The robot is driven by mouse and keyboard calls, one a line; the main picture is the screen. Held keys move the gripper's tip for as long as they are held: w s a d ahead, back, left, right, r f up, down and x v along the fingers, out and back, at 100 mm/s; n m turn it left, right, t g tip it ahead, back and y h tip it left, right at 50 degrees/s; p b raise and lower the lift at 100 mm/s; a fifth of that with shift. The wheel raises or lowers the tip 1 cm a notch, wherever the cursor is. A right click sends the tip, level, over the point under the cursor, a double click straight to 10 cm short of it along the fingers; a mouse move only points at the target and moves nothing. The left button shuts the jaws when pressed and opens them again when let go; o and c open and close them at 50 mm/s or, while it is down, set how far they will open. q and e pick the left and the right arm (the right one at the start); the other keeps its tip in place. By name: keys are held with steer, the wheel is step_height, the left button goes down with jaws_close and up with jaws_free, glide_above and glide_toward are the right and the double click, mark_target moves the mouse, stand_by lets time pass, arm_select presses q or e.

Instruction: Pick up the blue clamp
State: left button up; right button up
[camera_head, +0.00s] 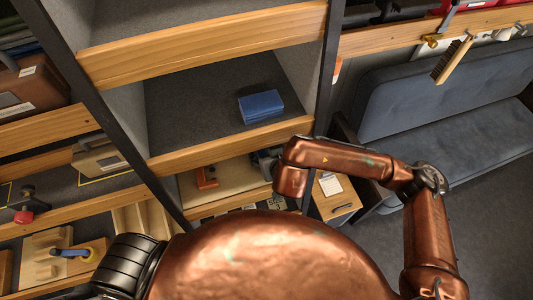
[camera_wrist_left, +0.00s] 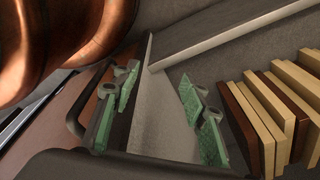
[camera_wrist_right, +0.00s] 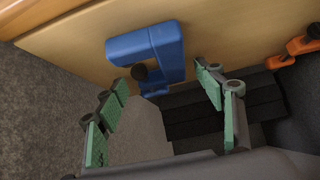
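The blue clamp (camera_wrist_right: 147,46) shows in the right wrist view as a blocky bracket with a black round knob, at the edge of a light wooden shelf board (camera_wrist_right: 58,38). I cannot make it out in the head view, where my right arm covers that area. My right gripper (camera_wrist_right: 158,82) is open, its green-padded fingers apart on either side of the clamp's lower part. Nothing is held; the exact gap to the clamp is unclear. My left gripper (camera_wrist_left: 160,92) is open and empty in the left wrist view; its fingers are hidden in the head view.
An orange clamp (camera_head: 206,177) lies on the same low shelf, left of my right gripper. A blue box (camera_head: 260,106) sits on the shelf above. Dark uprights and wooden shelf edges frame the bays. Wooden slats (camera_wrist_left: 268,118) stand right of my left gripper. A sofa (camera_head: 440,110) is at right.

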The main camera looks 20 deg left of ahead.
steer(key=shift+w, duration=0.15)
steer(key=shift+c, duration=0.8)
steer(key=shift+s, duration=0.25)
steer(key=c, duration=0.5)
steer(key=shift+c, duration=0.6)
arm_select(q)
steer(key=shift+s+a, duration=0.1)
steer(key=shift+s, duration=0.65)
arm_select(e)
steer(key=c, duration=0.6)
arm_select(q)
steer(key=shift+f, duration=0.2)
arm_select(e)
steer(key=shift+r, duration=0.15)
